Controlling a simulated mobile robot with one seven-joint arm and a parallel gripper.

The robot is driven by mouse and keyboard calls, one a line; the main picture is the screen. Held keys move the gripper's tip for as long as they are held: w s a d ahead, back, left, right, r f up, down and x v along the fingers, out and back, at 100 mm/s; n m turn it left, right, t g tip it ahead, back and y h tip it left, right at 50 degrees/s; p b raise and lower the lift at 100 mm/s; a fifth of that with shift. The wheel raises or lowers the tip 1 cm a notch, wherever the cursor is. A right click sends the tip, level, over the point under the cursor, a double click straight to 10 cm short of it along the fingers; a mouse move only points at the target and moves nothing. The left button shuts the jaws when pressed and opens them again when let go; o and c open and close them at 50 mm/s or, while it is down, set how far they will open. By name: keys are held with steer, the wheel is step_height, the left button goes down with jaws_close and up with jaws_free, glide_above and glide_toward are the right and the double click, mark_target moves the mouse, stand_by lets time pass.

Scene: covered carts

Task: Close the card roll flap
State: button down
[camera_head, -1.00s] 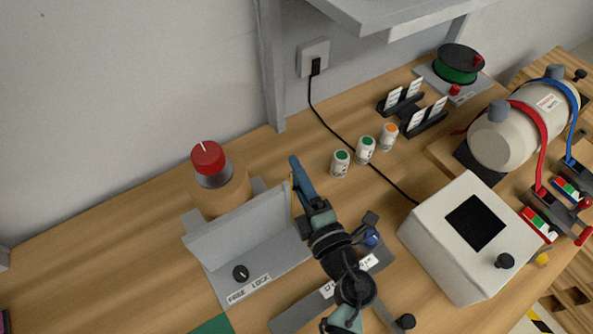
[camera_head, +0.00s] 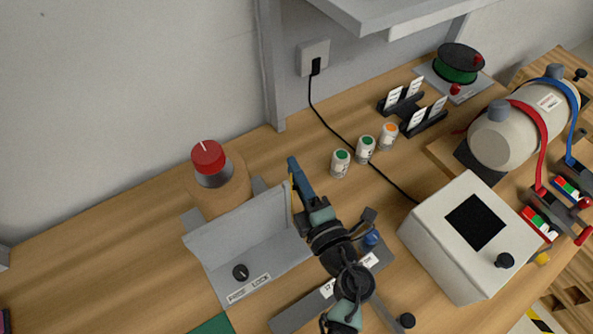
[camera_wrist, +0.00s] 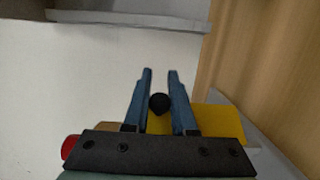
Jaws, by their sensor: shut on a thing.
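A brown card roll (camera_head: 220,197) with a red-topped knob (camera_head: 208,157) stands near the wall at the left. A light grey flap (camera_head: 243,232) stands raised and tilted in front of it, on a grey base plate. My gripper (camera_head: 295,178) is at the flap's right upper end. A yellow surface (camera_wrist: 218,120) lies behind the fingers. My fingers hide the knob in the head view.
Several small jars (camera_head: 365,149) stand behind my arm. A white box (camera_head: 440,250) with a dark screen stands at the right. A black cable (camera_head: 345,143) crosses the table.

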steer(key=shift+a, duration=0.1)
steer(key=a+n+g+y, duration=0.1)
steer(key=n+g+y, duration=0.1)
steer(key=a+n+g+y+b, duration=0.1)
steer(key=n+g+y, duration=0.1)
steer(key=a+n+g+y+b, duration=0.1)
steer(key=n+g+y, duration=0.1)
steer(key=y, duration=0.1)
steer(key=shift+s+g, duration=0.3)
steer(key=shift+g, duration=0.1)
stand_by(0.3)
steer(key=c, duration=0.8)
jaws_free()
steer(key=shift+o, duration=0.2)
steer(key=shift+d, duration=0.1)
